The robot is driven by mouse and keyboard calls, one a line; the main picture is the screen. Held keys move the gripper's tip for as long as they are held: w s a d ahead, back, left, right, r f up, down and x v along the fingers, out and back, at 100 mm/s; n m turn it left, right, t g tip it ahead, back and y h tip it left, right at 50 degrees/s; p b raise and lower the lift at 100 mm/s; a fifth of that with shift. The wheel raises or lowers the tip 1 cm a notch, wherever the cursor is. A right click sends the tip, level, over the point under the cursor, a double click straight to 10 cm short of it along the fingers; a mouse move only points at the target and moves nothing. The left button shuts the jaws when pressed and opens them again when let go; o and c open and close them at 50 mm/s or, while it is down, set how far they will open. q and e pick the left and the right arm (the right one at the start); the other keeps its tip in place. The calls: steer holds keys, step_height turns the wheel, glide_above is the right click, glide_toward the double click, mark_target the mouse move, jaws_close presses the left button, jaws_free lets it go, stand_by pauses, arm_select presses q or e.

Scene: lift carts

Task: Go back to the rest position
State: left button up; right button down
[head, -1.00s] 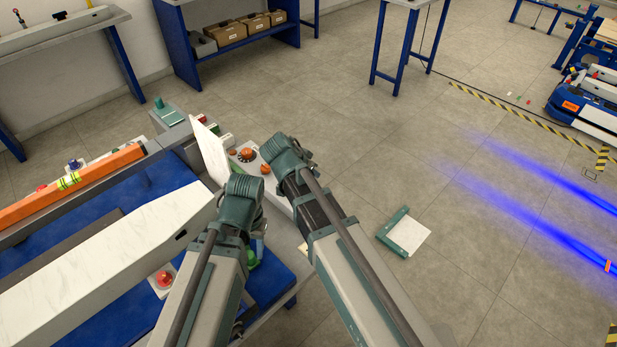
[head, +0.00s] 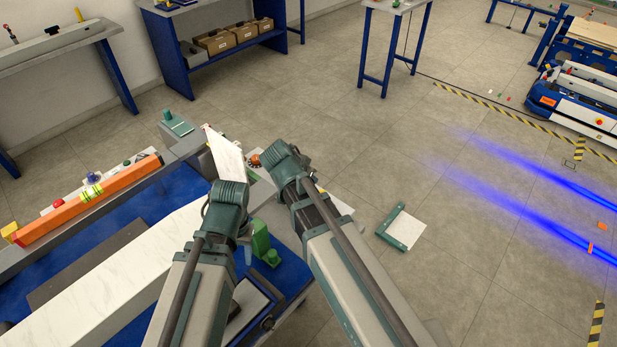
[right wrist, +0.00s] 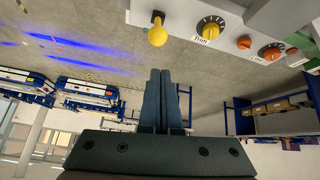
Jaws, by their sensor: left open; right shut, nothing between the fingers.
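My left arm comes in at the bottom of the head view, and my left gripper (head: 246,236) shows partly beside its wrist, over the blue bench top (head: 150,215). It is open, with nothing visible between its fingers. My right arm lies to its right, with its wrist over the bench's right end; its fingers are hidden there. In the right wrist view my right gripper (right wrist: 160,75) is shut and empty, its two dark fingers together. It is apart from the grey control panel (right wrist: 285,18), which has a yellow knob (right wrist: 157,36) and orange controls.
A white plate with a green edge (head: 405,230) lies on the floor.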

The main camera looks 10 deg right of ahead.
steer(key=shift+s, duration=0.1)
steer(key=s+a+f+n+g+y, duration=0.2)
steer(key=s+a+n, duration=0.3)
steer(key=s, duration=0.3)
steer(key=s+a+f+n+g+y, duration=0.2)
steer(key=s+a+n, duration=0.4)
steer(key=s, duration=0.3)
steer(key=shift+n+g, duration=0.4)
steer(key=shift+n, duration=0.4)
steer(key=shift+a, duration=0.15)
